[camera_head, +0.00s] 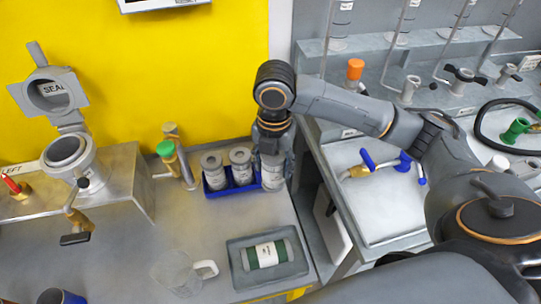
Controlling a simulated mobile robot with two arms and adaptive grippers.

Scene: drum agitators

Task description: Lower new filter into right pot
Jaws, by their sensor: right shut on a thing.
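My right gripper (273,150) points down over the right end of a small blue rack (228,192) and is shut on a pale grey cylindrical filter (272,180). The filter is upright; I cannot tell whether its base rests in the rack. Two similar filters, one on the left (214,171) and one in the middle (240,166), stand in the rack. A pot (69,152) with its lid (51,92) raised stands at the left, near a "LEFT" label. I cannot make out a right pot. My left gripper is not in view.
A grey tray (234,271) holds a green-and-white cylinder (268,254). A clear jug (178,272) stands left of it. A green-topped valve (166,149) is left of the rack. A blue-handled valve (375,165) sits on the right bench.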

